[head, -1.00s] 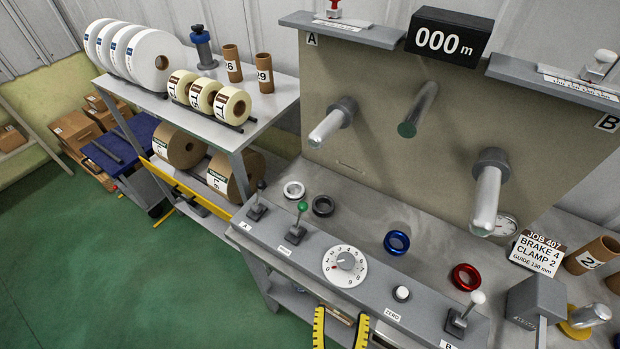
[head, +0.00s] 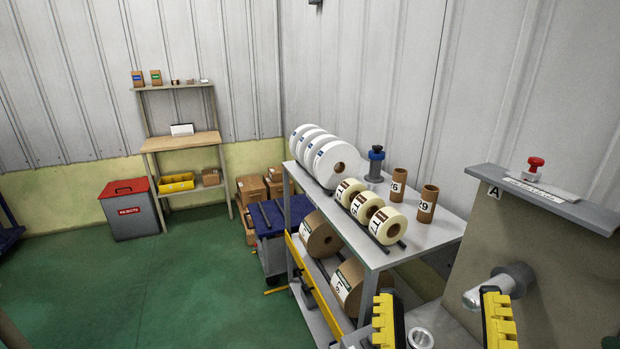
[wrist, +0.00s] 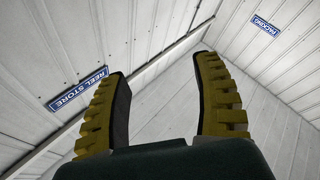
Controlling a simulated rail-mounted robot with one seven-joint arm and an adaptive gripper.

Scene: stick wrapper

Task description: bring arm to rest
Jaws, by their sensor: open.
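My gripper (head: 443,318) shows at the bottom right of the head view as two upright yellow toothed fingers. They stand well apart with nothing between them. They overlap the view of the machine's left end but seem not to touch it. In the wrist view my gripper (wrist: 163,100) is also open and empty. Its fingers point up toward the grey corrugated walls, with a blue "REEL STORE" sign (wrist: 78,89) at left and a "PACKING" sign (wrist: 266,27) at upper right.
A shelf cart (head: 440,228) with white, cream and brown reels stands left of the machine panel (head: 560,262), which has a metal spindle (head: 487,293). A red-lidded grey bin (head: 130,212) and a shelf unit (head: 180,142) stand at the back left. The green floor (head: 190,290) is clear.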

